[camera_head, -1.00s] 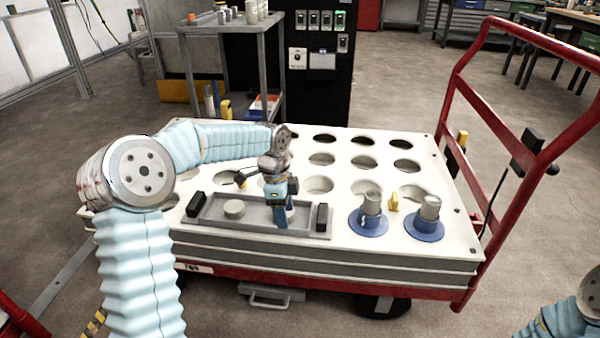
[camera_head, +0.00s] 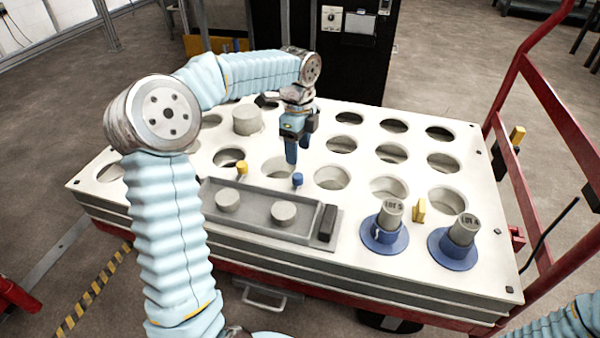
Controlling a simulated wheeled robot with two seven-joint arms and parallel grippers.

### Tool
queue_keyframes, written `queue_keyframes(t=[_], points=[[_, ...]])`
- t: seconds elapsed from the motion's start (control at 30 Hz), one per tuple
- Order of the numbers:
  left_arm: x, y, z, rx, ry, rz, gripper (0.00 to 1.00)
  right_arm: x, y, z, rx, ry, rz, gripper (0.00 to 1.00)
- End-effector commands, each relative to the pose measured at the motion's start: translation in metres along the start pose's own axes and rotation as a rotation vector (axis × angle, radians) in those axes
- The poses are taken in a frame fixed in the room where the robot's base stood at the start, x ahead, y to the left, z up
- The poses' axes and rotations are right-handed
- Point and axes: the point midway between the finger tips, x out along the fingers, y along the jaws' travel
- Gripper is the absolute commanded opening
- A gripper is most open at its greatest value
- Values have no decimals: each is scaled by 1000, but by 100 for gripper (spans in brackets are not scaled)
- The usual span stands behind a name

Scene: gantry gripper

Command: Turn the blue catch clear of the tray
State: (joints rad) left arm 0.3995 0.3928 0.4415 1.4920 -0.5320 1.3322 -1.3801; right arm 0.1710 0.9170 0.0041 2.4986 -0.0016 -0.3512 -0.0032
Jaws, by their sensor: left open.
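The grey tray (camera_head: 257,218) lies at the front of the white perforated top, with two round grey pucks in it. The small blue catch (camera_head: 297,180) stands at the tray's back edge, right of a similar yellow catch (camera_head: 242,168). I cannot tell from here whether the blue catch overlaps the rim. My left gripper (camera_head: 298,158) points down above the white top, just behind the blue catch. Its blue fingers are open, with nothing seen between them, and look apart from the catch. My right arm shows only at the lower right corner; its gripper is out of view.
Two grey cylinders on blue flanges (camera_head: 385,236) stand right of the tray, with a yellow piece (camera_head: 419,210) between them. A black block (camera_head: 327,223) sits at the tray's right end. A wide grey cylinder (camera_head: 247,120) stands at the back. A red cart rail (camera_head: 560,120) rises on the right.

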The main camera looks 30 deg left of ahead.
Motion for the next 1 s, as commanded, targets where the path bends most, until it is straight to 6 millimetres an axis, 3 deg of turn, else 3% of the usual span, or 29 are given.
queue_keyframes(t=[0.1, 0.33, 0.5, 0.77, 0.83, 1.0], points=[[33, 1, 0, -1, 2, 4, 59, 10, 3, 0, 0, -2, -2, 43], [73, 0, 0, -2, 1, 3, 59, 18, 4, 1, -1, -5, -4, 43], [84, 0, 0, -1, 0, 0, 59, 19, 5, 1, -1, -6, -5, 43], [85, 0, 0, -1, 1, -1, 59, 19, 4, 1, -2, -6, -5, 43], [85, 0, 0, -1, 1, 0, 53, 19, 4, 1, -2, -6, -5, 43], [85, 0, 0, -1, 1, 0, 27, 19, 5, 1, -2, -6, -5, 43]])
